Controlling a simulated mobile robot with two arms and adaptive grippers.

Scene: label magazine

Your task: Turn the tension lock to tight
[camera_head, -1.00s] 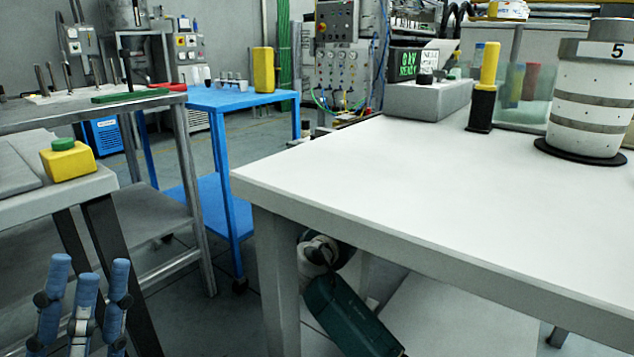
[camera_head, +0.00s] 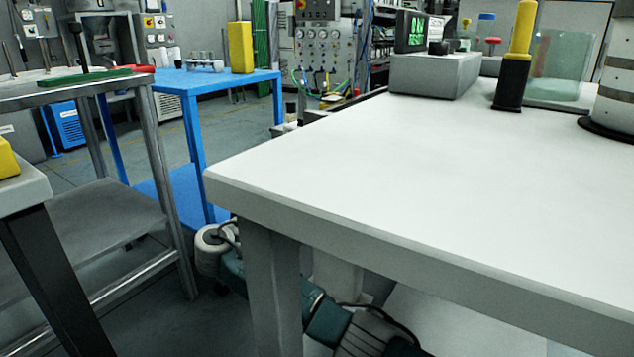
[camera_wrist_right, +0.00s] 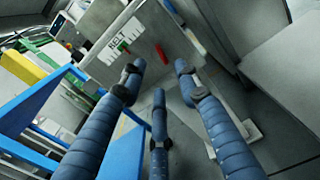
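In the right wrist view, a pale grey panel (camera_wrist_right: 140,32) carries a white scale label reading "BELT" (camera_wrist_right: 115,38), a small green mark and a short red bar (camera_wrist_right: 161,53). I cannot tell whether the red bar is the tension lock, and I see no "tight" marking. My right gripper (camera_wrist_right: 157,77) has its blue fingers spread, with nothing between them. Its fingers point toward the panel and look apart from it. The head view shows neither gripper; my left gripper is in no current view.
A white-topped table (camera_head: 420,190) fills the head view's right, with a grey box (camera_head: 435,75), a yellow-and-black post (camera_head: 515,60) and a banded drum (camera_head: 616,90). A dark green machine (camera_head: 325,320) is below. A blue cart (camera_head: 215,80) and metal bench (camera_head: 85,215) stand left.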

